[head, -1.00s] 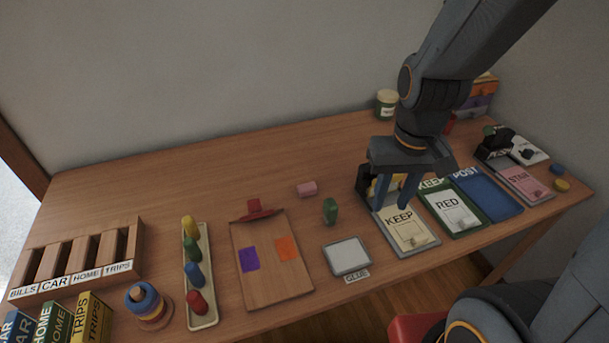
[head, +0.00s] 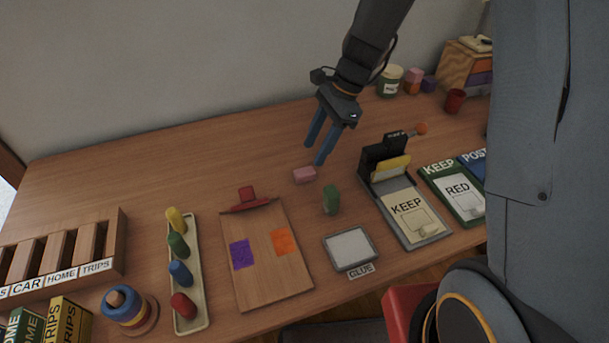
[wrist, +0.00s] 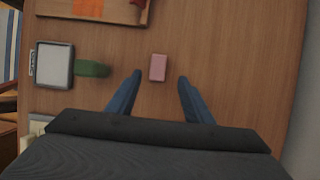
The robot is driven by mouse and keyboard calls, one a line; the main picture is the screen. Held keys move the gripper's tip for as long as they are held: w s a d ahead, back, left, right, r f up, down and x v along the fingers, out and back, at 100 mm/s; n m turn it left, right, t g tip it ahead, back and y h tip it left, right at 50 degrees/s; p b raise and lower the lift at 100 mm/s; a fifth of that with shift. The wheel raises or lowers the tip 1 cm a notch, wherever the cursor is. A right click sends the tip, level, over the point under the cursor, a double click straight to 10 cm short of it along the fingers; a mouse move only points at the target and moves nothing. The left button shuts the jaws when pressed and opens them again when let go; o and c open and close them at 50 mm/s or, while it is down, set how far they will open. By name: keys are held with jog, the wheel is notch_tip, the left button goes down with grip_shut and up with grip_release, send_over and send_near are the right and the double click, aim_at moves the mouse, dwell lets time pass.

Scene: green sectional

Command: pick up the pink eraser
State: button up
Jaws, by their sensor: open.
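The pink eraser (head: 304,175) is a small block lying on the wooden desk, behind and a little left of a green object (head: 331,199). My gripper (head: 314,155) is open and empty, its two blue fingers pointing down just above and beside the eraser in the head view. In the wrist view the eraser (wrist: 158,68) lies ahead of the fingertips, roughly midway between the two fingers of my gripper (wrist: 158,76). It is fully visible there. The exact height of the fingers above the desk is hard to tell.
The green object (wrist: 92,69) stands left of the fingers in the wrist view. A clipboard (head: 270,262), a glue pad (head: 349,249) and a black stamp holder with a KEEP card (head: 408,207) surround the spot. The desk behind the eraser (head: 200,150) is clear.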

aim_at(305, 171)
jog(key=x, duration=0.4)
jog(key=p+x, duration=0.1)
jog(key=x, duration=0.1)
jog(key=shift+s+a+f, duration=0.1)
jog(key=shift+s+f, duration=0.15)
jog(key=shift+s, duration=0.05)
jog(key=shift+c, duration=0.4)
jog(key=c, duration=1.1)
